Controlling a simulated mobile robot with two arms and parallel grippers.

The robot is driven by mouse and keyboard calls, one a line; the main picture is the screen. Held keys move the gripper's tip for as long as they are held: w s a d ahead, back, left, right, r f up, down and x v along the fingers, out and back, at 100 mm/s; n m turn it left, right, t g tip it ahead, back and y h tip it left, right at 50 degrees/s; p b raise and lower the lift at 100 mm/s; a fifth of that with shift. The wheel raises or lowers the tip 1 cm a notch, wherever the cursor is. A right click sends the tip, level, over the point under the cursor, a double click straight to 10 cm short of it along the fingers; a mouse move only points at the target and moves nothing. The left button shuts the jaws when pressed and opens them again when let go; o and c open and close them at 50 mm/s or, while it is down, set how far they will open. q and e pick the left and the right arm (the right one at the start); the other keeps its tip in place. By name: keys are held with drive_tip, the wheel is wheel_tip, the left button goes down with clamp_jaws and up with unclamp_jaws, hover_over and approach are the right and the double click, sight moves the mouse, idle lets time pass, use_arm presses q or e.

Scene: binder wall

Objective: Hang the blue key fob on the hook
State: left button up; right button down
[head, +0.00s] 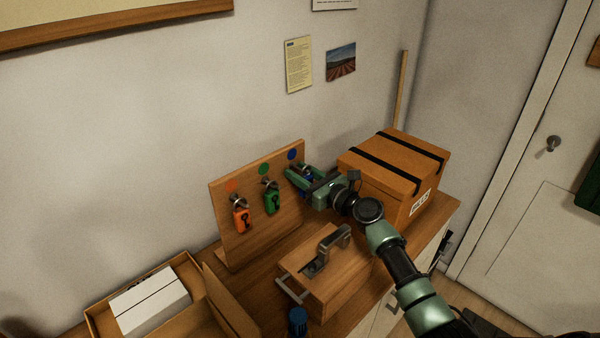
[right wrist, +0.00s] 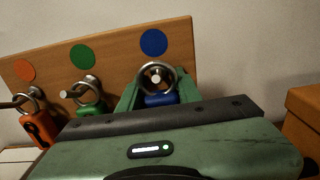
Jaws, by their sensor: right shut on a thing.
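A wooden board (head: 225,222) stands upright with orange, green and blue dots above metal hooks. My right gripper (head: 300,175) is at the board's right end, below the blue dot (head: 292,154). It is shut on the blue key fob (right wrist: 160,100), whose body is mostly hidden between the fingers. In the right wrist view the fob's metal ring (right wrist: 141,80) shows around the tip of the hook (right wrist: 156,76) under the blue dot. How far it sits along the hook I cannot tell. My left gripper is not in view.
An orange fob (head: 241,222) and a green fob (head: 272,203) hang on the other hooks. A strapped cardboard box (head: 410,160) stands right of the board. A wooden case (head: 325,275), a blue object (head: 297,322) and an open tray (head: 100,318) are in front.

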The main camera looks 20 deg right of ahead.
sight(309, 179)
drive_tip(key=shift+p+v, duration=0.75)
drive_tip(key=shift+v, duration=1.85)
drive_tip(key=shift+f, duration=0.1)
